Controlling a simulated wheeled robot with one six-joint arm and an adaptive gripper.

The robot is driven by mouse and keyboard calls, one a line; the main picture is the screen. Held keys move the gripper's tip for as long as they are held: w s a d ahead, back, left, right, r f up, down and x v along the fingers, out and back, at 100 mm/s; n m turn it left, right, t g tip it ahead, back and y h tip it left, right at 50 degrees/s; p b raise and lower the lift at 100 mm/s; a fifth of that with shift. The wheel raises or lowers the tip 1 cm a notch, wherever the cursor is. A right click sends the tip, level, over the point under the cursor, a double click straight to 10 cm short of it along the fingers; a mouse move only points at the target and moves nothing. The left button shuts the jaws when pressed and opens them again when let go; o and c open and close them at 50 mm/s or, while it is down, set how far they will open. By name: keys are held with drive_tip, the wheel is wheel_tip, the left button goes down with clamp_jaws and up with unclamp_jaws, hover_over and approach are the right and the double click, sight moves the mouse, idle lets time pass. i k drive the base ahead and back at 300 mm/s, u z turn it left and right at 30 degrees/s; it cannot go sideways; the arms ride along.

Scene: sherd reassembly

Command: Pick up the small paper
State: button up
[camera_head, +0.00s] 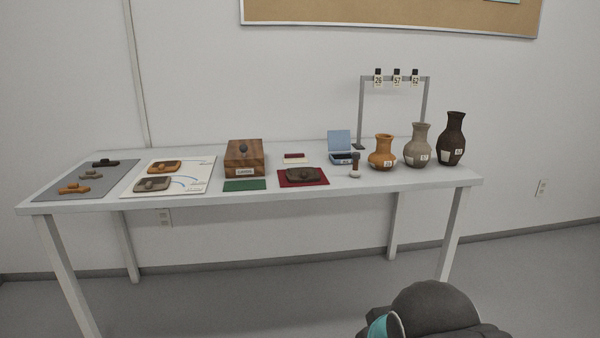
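A small cream paper-like piece with a dark red strip at its back edge (296,159) lies flat on the table (330,181), behind the dark red mat. It is small, and I cannot tell for sure that it is the small paper. Small white labels also show on the wooden box and on the vases. My gripper is not in view; only a dark rounded part of my arm with a teal band shows at the bottom right, in front of and well apart from the table.
Near the small piece stand a wooden box (245,153), an open blue box (340,145), a dark red mat (318,182) with a brown slab, and a green mat (244,185). Several vases stand at right. A grey mat (60,180) and a white sheet (195,184) lie at left.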

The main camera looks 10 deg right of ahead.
sight(289, 159)
drive_tip(key=u, duration=1.1)
drive_tip(key=i, duration=0.8)
drive_tip(key=z, duration=0.5)
drive_tip(key=i, duration=0.7)
drive_tip(key=z, duration=0.65)
